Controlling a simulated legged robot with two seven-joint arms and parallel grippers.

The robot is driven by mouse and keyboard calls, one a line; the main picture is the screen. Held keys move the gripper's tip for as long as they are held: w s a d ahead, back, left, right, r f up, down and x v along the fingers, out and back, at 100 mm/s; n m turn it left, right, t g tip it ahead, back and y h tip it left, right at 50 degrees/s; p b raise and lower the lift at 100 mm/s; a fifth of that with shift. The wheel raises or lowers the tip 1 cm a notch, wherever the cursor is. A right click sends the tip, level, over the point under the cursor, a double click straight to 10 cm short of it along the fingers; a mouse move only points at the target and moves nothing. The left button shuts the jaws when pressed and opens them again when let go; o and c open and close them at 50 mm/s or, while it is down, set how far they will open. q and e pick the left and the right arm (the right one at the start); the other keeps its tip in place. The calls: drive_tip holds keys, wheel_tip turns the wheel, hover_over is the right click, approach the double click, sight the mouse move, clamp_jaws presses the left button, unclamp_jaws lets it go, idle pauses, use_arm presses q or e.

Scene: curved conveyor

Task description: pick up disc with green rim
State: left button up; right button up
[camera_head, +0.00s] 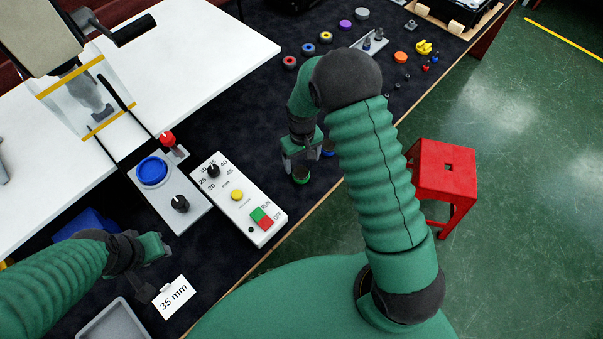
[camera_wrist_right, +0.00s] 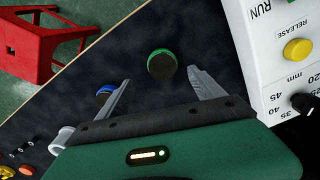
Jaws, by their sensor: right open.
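The disc with the green rim (camera_head: 301,177) lies on the dark mat and has a dark top. In the right wrist view the disc (camera_wrist_right: 162,66) sits between and just beyond the tips of my right gripper (camera_wrist_right: 160,79), whose jaws are open and empty. In the head view my right gripper (camera_head: 299,163) is close to the disc, partly hidden by its own arm. My left gripper (camera_head: 153,268) is at the lower left, apart from the disc; its jaw opening is unclear.
A blue-rimmed disc (camera_wrist_right: 105,92) lies beside one right finger. The white control box (camera_head: 238,199) stands left of the disc. Several coloured discs and small parts lie farther back, including an orange one (camera_head: 401,57). A red stool (camera_head: 443,170) stands beyond the mat's edge.

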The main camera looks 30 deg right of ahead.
sight(302, 173)
drive_tip(key=f, duration=0.5)
drive_tip(key=shift+s+a+p, duration=0.3)
drive_tip(key=shift+s+a, duration=0.05)
drive_tip(key=shift+d+f, duration=0.1)
drive_tip(key=shift+f, duration=0.25)
drive_tip(key=c, duration=1.5)
drive_tip(key=shift+r, duration=0.1)
drive_tip(key=shift+c, duration=0.2)
